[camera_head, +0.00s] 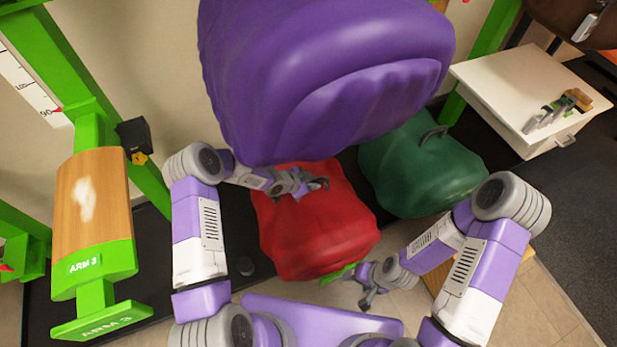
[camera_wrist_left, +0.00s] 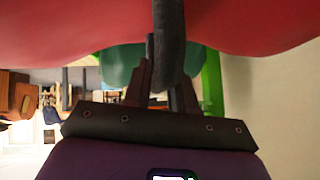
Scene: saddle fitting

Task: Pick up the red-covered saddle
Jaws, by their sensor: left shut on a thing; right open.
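The red-covered saddle (camera_head: 318,235) is in the middle of the head view, below a large purple-covered saddle (camera_head: 320,70). My left gripper (camera_head: 314,186) is over its upper part, shut on its dark handle. In the left wrist view the dark handle (camera_wrist_left: 172,45) runs between the fingers of my left gripper (camera_wrist_left: 168,75), with the red cover (camera_wrist_left: 70,25) close by on both sides. I cannot tell whether the saddle is lifted off its support. My right gripper (camera_head: 368,297) is open and empty, just below and right of the red saddle's lower edge.
A green-covered saddle (camera_head: 420,168) with a dark handle is close on the red saddle's right. A wooden-faced green stand marked ARM 3 (camera_head: 95,205) is at the left. A white cabinet (camera_head: 520,90) with small items stands at the upper right. Bare floor shows at the lower right.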

